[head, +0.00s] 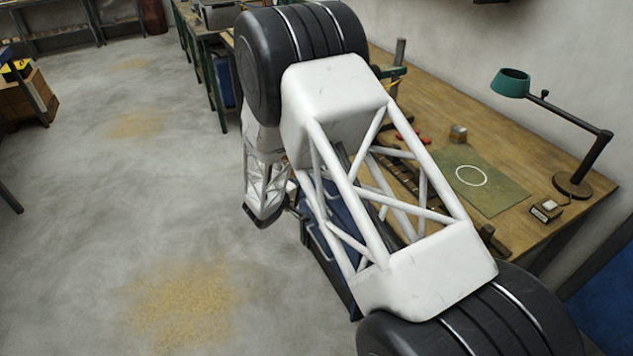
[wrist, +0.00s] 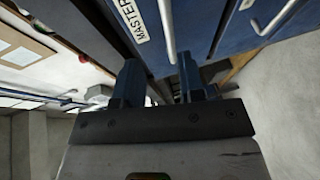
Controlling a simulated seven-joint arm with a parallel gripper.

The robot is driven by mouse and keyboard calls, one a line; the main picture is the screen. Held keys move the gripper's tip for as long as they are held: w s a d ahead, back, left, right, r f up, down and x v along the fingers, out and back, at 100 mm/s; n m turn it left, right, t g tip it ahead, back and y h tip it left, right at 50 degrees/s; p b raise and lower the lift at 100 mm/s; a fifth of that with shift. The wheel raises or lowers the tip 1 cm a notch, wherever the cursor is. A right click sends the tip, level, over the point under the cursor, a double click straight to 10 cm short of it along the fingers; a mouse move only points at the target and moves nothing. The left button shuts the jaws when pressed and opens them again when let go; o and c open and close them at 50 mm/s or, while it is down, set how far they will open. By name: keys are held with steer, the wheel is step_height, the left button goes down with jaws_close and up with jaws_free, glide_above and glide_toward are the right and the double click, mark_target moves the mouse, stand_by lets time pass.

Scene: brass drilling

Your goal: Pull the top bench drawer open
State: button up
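The blue drawer cabinet (head: 335,215) is under the workbench, largely hidden behind my arm in the head view. In the wrist view a blue drawer front (wrist: 195,22) fills the upper part, turned on its side. It has a pale bar handle (wrist: 166,28) and a white label (wrist: 133,20) reading "MASTER". My gripper (wrist: 158,65) has its two blue fingers apart, pointing at the cabinet front. The near end of the bar handle appears between the fingertips, close to the right finger. Contact cannot be told. The head view hides most of the gripper.
The wooden bench top (head: 540,150) carries a green mat (head: 478,183), a green desk lamp (head: 511,83) and a small block. Another drawer handle (wrist: 273,18) shows at the right of the wrist view. Open concrete floor (head: 100,220) lies left of the cabinet.

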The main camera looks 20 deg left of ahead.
steer(key=shift+f, duration=0.6)
steer(key=shift+x, duration=3.9)
jaws_close()
